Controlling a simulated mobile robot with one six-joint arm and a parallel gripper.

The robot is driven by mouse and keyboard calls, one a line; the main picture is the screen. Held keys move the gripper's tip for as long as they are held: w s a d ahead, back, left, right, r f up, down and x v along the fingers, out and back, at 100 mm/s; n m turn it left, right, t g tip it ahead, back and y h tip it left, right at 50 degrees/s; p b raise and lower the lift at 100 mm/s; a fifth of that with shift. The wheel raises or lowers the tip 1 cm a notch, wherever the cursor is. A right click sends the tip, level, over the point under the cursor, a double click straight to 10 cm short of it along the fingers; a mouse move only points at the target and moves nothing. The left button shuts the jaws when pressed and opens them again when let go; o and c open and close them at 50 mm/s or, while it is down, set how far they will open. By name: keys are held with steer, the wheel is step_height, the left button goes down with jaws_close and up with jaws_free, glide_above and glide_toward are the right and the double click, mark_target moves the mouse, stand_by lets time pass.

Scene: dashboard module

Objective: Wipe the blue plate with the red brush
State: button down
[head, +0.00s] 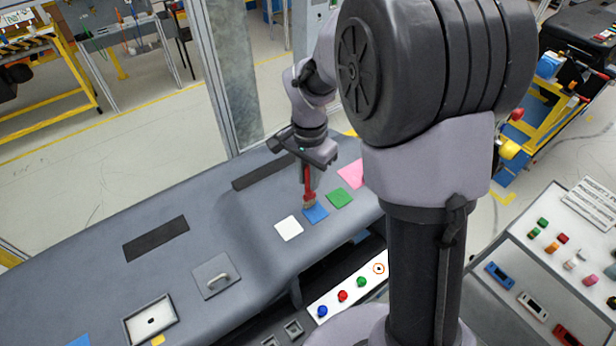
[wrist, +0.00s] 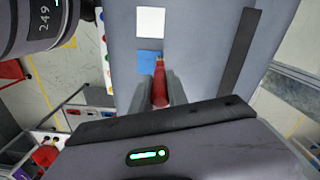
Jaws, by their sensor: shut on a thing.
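My gripper (head: 306,163) points down over the dashboard and is shut on the red brush (head: 308,186), held upright by its handle. The brush's bristle end is at the blue plate (head: 316,214), over its upper left part; I cannot tell for sure whether it touches. In the wrist view, the red brush handle (wrist: 160,86) sits between my gripper's two fingers (wrist: 161,88). The blue plate (wrist: 149,60) shows just beyond it, partly hidden by the fingers and brush.
A white plate (head: 288,229) lies left of the blue plate, a green plate (head: 339,198) and a pink plate (head: 352,174) to the right. A grey handle panel (head: 215,276) is further left. A white strip with coloured knobs (head: 346,290) runs along the front.

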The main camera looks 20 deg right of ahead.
steer(key=r, duration=0.1)
steer(key=r+p, duration=0.1)
steer(key=r, duration=0.1)
steer(key=shift+s+d+r+p, duration=0.15)
steer(key=shift+s+r+p, duration=0.1)
steer(key=shift+r+p, duration=0.15)
steer(key=shift+w+r+p, duration=0.2)
steer(key=shift+r+p, duration=0.6)
steer(key=shift+r, duration=0.25)
steer(key=shift+s+r+p, duration=0.15)
steer(key=shift+r+p, duration=0.4)
steer(key=shift+r, duration=0.3)
steer(key=shift+f, duration=0.1)
steer(key=shift+d, duration=0.1)
